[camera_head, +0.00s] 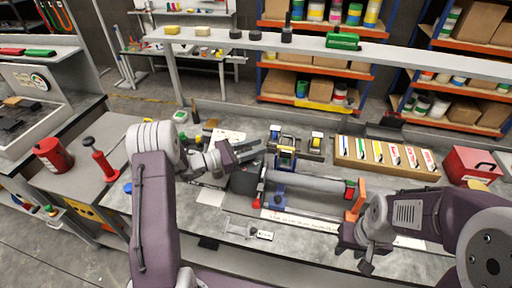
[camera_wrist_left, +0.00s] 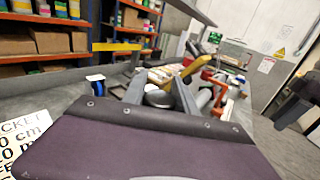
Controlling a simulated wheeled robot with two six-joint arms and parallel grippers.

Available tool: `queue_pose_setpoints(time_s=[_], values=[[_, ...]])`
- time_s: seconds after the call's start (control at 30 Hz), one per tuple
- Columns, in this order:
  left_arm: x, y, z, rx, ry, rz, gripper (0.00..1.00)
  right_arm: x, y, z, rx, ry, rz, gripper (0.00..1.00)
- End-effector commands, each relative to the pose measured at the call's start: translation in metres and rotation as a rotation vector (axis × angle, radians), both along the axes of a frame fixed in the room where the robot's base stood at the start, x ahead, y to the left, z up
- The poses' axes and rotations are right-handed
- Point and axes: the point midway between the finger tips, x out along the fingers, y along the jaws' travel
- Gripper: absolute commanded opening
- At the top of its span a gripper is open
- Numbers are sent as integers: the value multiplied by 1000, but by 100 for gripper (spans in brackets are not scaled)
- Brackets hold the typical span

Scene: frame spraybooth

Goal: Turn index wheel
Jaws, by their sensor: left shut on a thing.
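My left gripper (camera_head: 252,152) reaches in from the left over the workbench, at the left end of a fixture that holds a grey tube (camera_head: 315,185). A dark grey round part (camera_head: 243,180), which looks like the index wheel, sits just below its fingers. In the left wrist view, the fingers of my left gripper (camera_wrist_left: 160,92) stand either side of a grey round part (camera_wrist_left: 159,99) and are shut on it. The wrist housing hides its lower side. My right gripper (camera_head: 354,250) hangs at the bench's front right, with its fingers apart and nothing between them.
An orange block (camera_head: 355,203) stands at the tube's right end. Behind are a box of colored cards (camera_head: 385,157) and a red case (camera_head: 470,165). A red plunger tool (camera_head: 100,160) and red can (camera_head: 53,155) stand left. A shelf (camera_head: 300,48) spans above the bench.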

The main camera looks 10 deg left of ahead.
Motion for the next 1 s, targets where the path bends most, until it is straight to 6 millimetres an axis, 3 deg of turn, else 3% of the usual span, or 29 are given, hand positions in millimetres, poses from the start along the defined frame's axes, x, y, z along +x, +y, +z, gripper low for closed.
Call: queue_pose_setpoints(time_s=[0.1, 0.13, 0.2, 0.57, 0.8, 1.0], values=[[0, 1, 1, -1, -2, 2, 0, 0, 0, 0, 0, 0, 0, 36], [0, 1, 1, -1, -2, 2, 37, 0, 0, 0, 0, 0, 0, 36], [0, 1, 1, 0, -1, 1, 53, 0, 0, 0, 0, 0, 0, 36], [-3, 6, -1, 0, -1, 2, 53, 0, 0, -3, 0, 0, 0, 36], [-32, 49, -3, 0, -1, 7, 53, 0, 0, -18, 0, 0, 0, 36], [-49, 73, 0, 0, -3, 4, 53, 0, 0, -23, 0, 0, 0, 36]])
